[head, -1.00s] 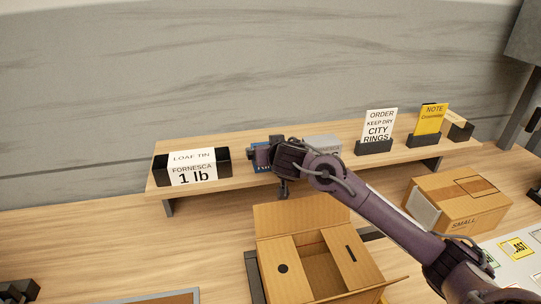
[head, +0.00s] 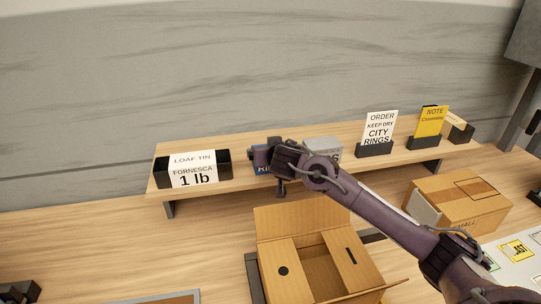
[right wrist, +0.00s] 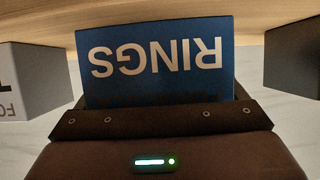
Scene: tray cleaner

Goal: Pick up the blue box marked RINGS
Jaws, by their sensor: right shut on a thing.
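The blue box marked RINGS (head: 264,168) is on the wooden shelf, between the loaf tin and a grey box, largely hidden behind my right gripper in the head view. In the right wrist view, the blue box (right wrist: 155,65) fills the middle, its white lettering upside down. My right gripper (head: 262,156) is shut on the blue box. Whether the box touches the shelf is hidden.
A black loaf tin (head: 192,168) stands left on the shelf (head: 240,181). A grey box (head: 324,144) is close right of my gripper. An order card (head: 379,127) and yellow note (head: 430,120) stand farther right. Below are an open carton (head: 290,221) and a closed carton (head: 465,205).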

